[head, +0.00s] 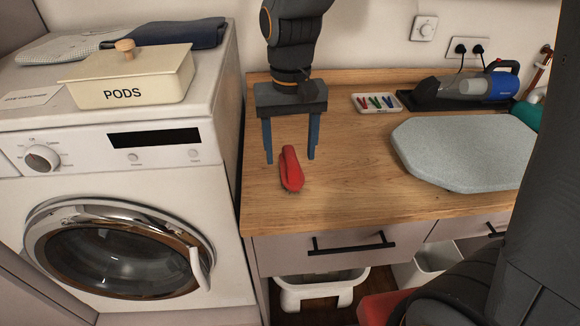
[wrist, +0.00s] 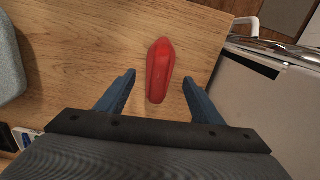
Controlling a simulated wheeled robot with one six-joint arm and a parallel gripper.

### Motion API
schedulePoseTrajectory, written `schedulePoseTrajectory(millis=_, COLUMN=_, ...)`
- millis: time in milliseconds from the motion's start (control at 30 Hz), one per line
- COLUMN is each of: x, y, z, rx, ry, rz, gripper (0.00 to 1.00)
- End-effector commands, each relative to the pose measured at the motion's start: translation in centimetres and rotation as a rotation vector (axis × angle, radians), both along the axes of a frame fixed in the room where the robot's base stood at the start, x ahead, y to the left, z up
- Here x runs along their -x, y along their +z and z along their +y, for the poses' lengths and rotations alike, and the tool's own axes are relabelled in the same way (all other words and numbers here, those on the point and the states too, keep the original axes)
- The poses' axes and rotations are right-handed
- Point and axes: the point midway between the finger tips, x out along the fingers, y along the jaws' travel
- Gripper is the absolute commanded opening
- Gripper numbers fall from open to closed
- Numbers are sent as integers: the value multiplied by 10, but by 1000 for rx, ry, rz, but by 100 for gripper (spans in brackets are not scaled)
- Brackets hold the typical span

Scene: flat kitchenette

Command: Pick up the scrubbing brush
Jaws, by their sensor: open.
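The scrubbing brush (head: 291,168) has a red body with dark bristles below and lies on the wooden counter, near its front left corner in the head view. My gripper (head: 290,159) points down over the counter with its two blue fingers spread wide. In the wrist view the red brush (wrist: 160,70) lies lengthwise ahead of the open gripper (wrist: 158,84), with its near end between the fingertips. No contact between the fingers and the brush shows. The gap in height between fingertips and counter is hard to tell.
The washing machine (head: 118,215) stands left of the counter (head: 345,190), with a PODS box (head: 130,78) on top. On the counter are a grey board (head: 465,150), a small tray of pegs (head: 376,102) and a handheld vacuum (head: 465,88). Bare wood surrounds the brush.

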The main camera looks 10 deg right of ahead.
Motion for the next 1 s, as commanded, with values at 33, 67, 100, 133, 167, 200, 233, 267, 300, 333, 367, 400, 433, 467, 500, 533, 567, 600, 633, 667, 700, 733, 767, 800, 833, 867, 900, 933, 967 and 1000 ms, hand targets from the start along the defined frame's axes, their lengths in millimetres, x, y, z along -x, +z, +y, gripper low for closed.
schedulePoseTrajectory(millis=33, x=1, y=-7, z=-1, rx=1, ry=-1, rz=5, gripper=61)
schedulePoseTrajectory(millis=67, x=2, y=-11, z=-2, rx=1, ry=-1, rz=5, gripper=61)
schedulePoseTrajectory(millis=100, x=1, y=-17, z=-1, rx=1, ry=0, rz=4, gripper=61)
schedulePoseTrajectory(millis=133, x=1, y=-21, z=-1, rx=1, ry=0, rz=4, gripper=61)
schedulePoseTrajectory(millis=167, x=1, y=-24, z=-1, rx=1, ry=0, rz=4, gripper=61)
schedulePoseTrajectory(millis=200, x=1, y=-27, z=-1, rx=0, ry=0, rz=2, gripper=61)
schedulePoseTrajectory(millis=233, x=1, y=-29, z=-1, rx=0, ry=0, rz=1, gripper=61)
schedulePoseTrajectory(millis=267, x=1, y=-30, z=-1, rx=0, ry=0, rz=1, gripper=61)
schedulePoseTrajectory(millis=300, x=1, y=-31, z=-1, rx=0, ry=0, rz=1, gripper=61)
schedulePoseTrajectory(millis=333, x=1, y=-31, z=-1, rx=0, ry=0, rz=1, gripper=61)
schedulePoseTrajectory(millis=367, x=1, y=-31, z=-1, rx=0, ry=0, rz=1, gripper=61)
schedulePoseTrajectory(millis=400, x=1, y=-31, z=-1, rx=0, ry=0, rz=0, gripper=61)
schedulePoseTrajectory(millis=433, x=1, y=-31, z=-1, rx=0, ry=0, rz=0, gripper=61)
schedulePoseTrajectory(millis=467, x=0, y=-31, z=-1, rx=0, ry=0, rz=0, gripper=61)
schedulePoseTrajectory(millis=500, x=0, y=-31, z=-1, rx=0, ry=0, rz=0, gripper=61)
schedulePoseTrajectory(millis=533, x=0, y=-31, z=-1, rx=0, ry=0, rz=0, gripper=56)
schedulePoseTrajectory(millis=567, x=0, y=-31, z=-1, rx=0, ry=0, rz=0, gripper=51)
schedulePoseTrajectory(millis=600, x=0, y=-31, z=-1, rx=0, ry=0, rz=0, gripper=44)
schedulePoseTrajectory(millis=633, x=0, y=-31, z=-1, rx=0, ry=0, rz=0, gripper=39)
schedulePoseTrajectory(millis=667, x=0, y=-31, z=-1, rx=0, ry=0, rz=0, gripper=34)
schedulePoseTrajectory(millis=700, x=0, y=-31, z=-1, rx=0, ry=0, rz=0, gripper=27)
schedulePoseTrajectory(millis=733, x=0, y=-31, z=-1, rx=0, ry=1, rz=0, gripper=22)
schedulePoseTrajectory(millis=767, x=0, y=-31, z=-1, rx=0, ry=1, rz=0, gripper=17)
schedulePoseTrajectory(millis=800, x=0, y=-31, z=-1, rx=-1, ry=1, rz=-1, gripper=14)
schedulePoseTrajectory(millis=833, x=0, y=-31, z=-1, rx=-1, ry=1, rz=-1, gripper=14)
schedulePoseTrajectory(millis=867, x=0, y=-31, z=-1, rx=-1, ry=1, rz=-1, gripper=14)
schedulePoseTrajectory(millis=900, x=0, y=-31, z=-1, rx=-1, ry=1, rz=-1, gripper=14)
schedulePoseTrajectory(millis=933, x=0, y=-31, z=-1, rx=-1, ry=1, rz=-1, gripper=14)
schedulePoseTrajectory(millis=967, x=0, y=-31, z=-1, rx=-1, ry=1, rz=-1, gripper=14)
schedulePoseTrajectory(millis=1000, x=0, y=-30, z=-1, rx=-1, ry=1, rz=-1, gripper=14)
